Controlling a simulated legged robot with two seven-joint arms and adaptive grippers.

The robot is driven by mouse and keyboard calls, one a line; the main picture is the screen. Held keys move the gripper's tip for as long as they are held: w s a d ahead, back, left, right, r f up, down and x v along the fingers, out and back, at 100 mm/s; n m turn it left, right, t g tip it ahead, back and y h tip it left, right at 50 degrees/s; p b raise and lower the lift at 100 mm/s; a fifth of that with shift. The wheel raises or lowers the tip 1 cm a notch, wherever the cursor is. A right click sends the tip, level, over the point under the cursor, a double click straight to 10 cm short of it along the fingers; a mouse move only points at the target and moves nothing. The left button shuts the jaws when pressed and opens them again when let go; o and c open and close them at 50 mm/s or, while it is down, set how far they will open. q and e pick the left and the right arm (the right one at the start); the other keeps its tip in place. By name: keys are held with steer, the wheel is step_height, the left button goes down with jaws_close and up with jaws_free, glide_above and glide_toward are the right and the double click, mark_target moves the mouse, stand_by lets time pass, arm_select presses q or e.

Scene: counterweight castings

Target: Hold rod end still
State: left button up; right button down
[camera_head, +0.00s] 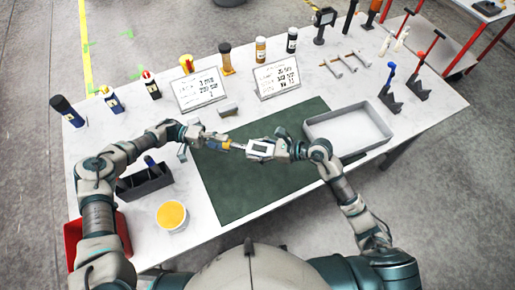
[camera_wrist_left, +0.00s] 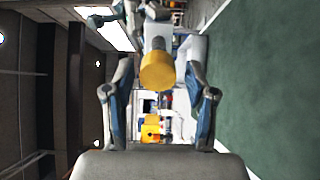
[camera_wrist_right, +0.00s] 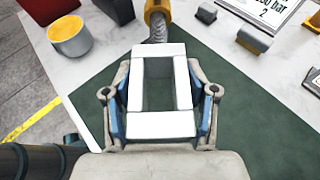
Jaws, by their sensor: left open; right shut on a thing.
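A white rectangular frame (camera_head: 260,150) is in my right gripper (camera_head: 272,150), over the green mat. In the right wrist view the white frame (camera_wrist_right: 136,90) sits between both fingers of my right gripper (camera_wrist_right: 160,105). A grey threaded rod (camera_wrist_right: 157,28) runs from its far end to a yellow cylindrical end (camera_wrist_right: 156,7). In the head view the yellow end (camera_head: 227,144) is at my left gripper (camera_head: 217,142). In the left wrist view the yellow end (camera_wrist_left: 157,72) lies between the spread fingers of my left gripper (camera_wrist_left: 158,88), with gaps on both sides.
The green mat (camera_head: 235,195) lies below both grippers. A grey tray (camera_head: 350,132) stands to the right. A tub with yellow contents (camera_head: 172,215) and a dark bin (camera_head: 143,184) stand left. Two sign stands (camera_head: 200,90) and several bottles line the back.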

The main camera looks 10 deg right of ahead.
arm_select(q)
jaws_close()
steer(key=m, duration=0.3)
steer(key=shift+f, duration=0.1)
steer(key=shift+o, duration=0.5)
jaws_free()
steer(key=v, duration=0.4)
steer(key=shift+w+a, duration=0.1)
steer(key=shift+a, duration=0.2)
